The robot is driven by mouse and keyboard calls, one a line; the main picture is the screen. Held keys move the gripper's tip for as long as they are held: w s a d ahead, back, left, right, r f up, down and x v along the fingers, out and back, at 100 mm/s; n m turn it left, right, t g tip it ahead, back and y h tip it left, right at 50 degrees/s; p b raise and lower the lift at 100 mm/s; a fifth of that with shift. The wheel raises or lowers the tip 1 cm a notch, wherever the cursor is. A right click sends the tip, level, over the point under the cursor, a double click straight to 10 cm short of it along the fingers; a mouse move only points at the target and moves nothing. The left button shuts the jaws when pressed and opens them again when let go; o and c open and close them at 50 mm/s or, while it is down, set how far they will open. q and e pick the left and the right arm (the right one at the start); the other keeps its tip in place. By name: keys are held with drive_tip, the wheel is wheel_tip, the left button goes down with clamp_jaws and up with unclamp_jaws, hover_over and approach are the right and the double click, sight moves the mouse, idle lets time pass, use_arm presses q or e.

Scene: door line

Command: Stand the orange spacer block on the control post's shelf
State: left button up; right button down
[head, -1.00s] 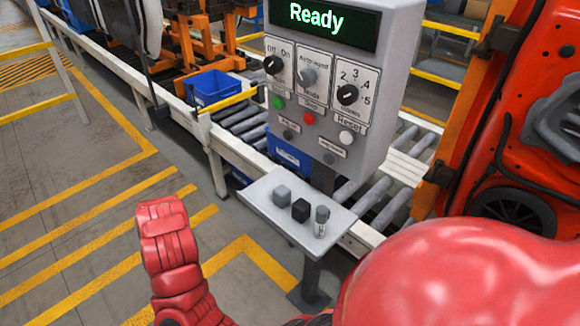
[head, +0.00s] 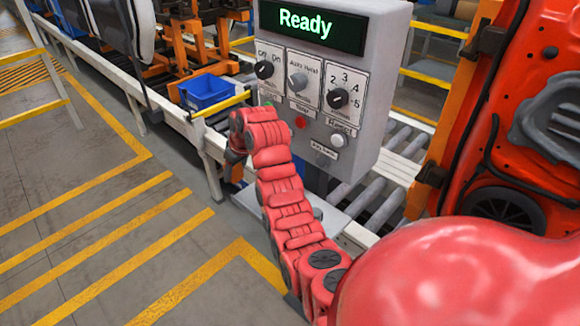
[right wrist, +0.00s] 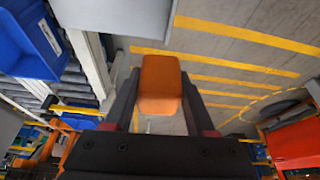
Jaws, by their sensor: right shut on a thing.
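My right gripper (right wrist: 160,72) is shut on the orange spacer block (right wrist: 160,92), which sits between its two dark fingers in the right wrist view. I cannot tell the gap between block and shelf. My left gripper is not in view.
The post's panel carries a "Ready" display (head: 306,22), knobs and buttons close to my wrist. A blue bin (head: 207,92) stands on the conveyor behind. Striped floor (head: 110,235) lies open at the left.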

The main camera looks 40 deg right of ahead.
drive_tip(key=s+d+r, duration=0.1)
drive_tip(key=s+d, duration=0.1)
drive_tip(key=d, duration=0.4)
drive_tip(key=shift+m, duration=0.4)
drive_tip(key=f+p, duration=0.4)
drive_tip(key=f, duration=0.5)
drive_tip(key=shift+s, duration=0.2)
drive_tip(key=shift+d+f, duration=0.1)
drive_tip(key=shift+f, duration=0.3)
drive_tip(key=shift+c, duration=1.1)
unclamp_jaws()
drive_tip(key=shift+r, duration=0.1)
